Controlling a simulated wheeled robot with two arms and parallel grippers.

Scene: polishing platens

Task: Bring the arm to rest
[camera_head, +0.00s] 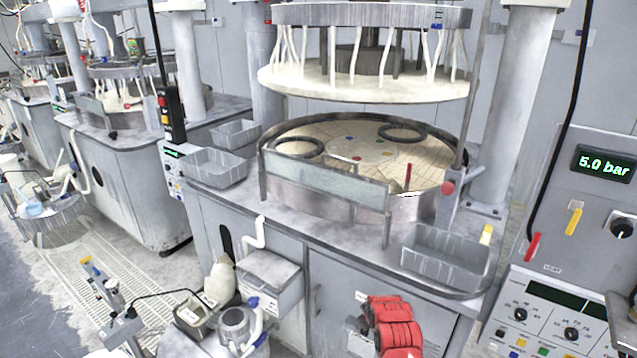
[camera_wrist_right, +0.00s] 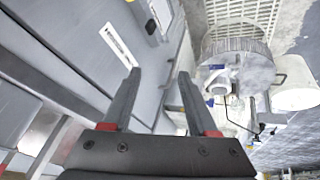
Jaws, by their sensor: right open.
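My right gripper (camera_wrist_right: 159,74) shows in the right wrist view with its two dark fingers apart and nothing between them. Red marks show near the finger bases. The fingers point past a grey cabinet side, with the floor and machine parts beyond. I cannot make out either gripper in the head view, and my left gripper is in no view. In the head view the polishing machine's round platen (camera_head: 432,165) lies under a raised upper plate (camera_head: 365,83). Two dark rings (camera_head: 402,133) (camera_head: 299,147) lie on the platen.
Grey bins (camera_head: 445,257) (camera_head: 215,168) sit on the machine's deck. A red bundle (camera_head: 392,325) is at the cabinet front. A control panel (camera_head: 555,318) and a 5.0 bar display (camera_head: 604,163) are at right. Floor equipment (camera_head: 237,325) crowds the lower left; a grated walkway (camera_head: 118,237) runs beside it.

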